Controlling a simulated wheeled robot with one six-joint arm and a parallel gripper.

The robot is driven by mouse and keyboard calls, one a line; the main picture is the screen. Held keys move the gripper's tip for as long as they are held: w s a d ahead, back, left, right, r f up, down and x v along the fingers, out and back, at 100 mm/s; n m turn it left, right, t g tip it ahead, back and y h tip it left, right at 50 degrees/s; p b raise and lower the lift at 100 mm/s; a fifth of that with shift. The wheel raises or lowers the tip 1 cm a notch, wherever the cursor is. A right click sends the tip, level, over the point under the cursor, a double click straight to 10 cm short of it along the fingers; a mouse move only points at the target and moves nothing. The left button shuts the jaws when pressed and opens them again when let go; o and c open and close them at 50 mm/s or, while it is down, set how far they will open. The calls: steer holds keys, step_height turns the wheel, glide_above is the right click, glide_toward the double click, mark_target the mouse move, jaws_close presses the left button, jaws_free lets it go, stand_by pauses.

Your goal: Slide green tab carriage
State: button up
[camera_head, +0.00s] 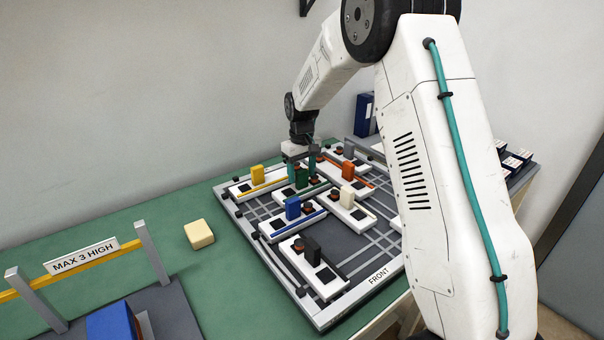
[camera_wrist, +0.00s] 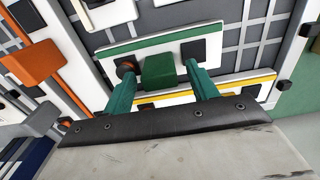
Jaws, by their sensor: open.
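The green tab (camera_head: 301,177) stands on a white carriage with a green stripe, near the middle of the back part of the grey board. In the wrist view the green tab (camera_wrist: 160,71) is a block between a dark red-brown knob on its left and a black square on its right. My gripper (camera_head: 302,170) is open, with its teal fingers down around the tab. In the wrist view my gripper (camera_wrist: 162,78) has one finger on each side of the tab, with a gap on both sides. The fingertip depth is hard to tell.
Neighbouring carriages carry a yellow tab (camera_head: 257,174), a blue tab (camera_head: 292,207), an orange tab (camera_head: 348,169) and a black tab (camera_head: 312,249). The yellow-striped carriage (camera_wrist: 262,84) lies close by. A cream block (camera_head: 199,234) sits on the green table, left of the board.

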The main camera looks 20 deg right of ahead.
mark_target(304, 190)
step_height(304, 190, up, 7)
stand_by(0.3)
stand_by(0.4)
steer(key=s+a+r, duration=0.2)
steer(key=s+r, duration=0.1)
steer(key=s, duration=1.1)
steer(key=s+a+r+m+t, duration=0.1)
steer(key=s+r, duration=0.3)
steer(key=s, duration=1.1)
steer(key=s+a+r+m, duration=0.1)
steer(key=s+a+r, duration=0.2)
steer(key=s, duration=1.2)
steer(key=shift+a+r, duration=0.25)
steer(key=shift+r, duration=0.25)
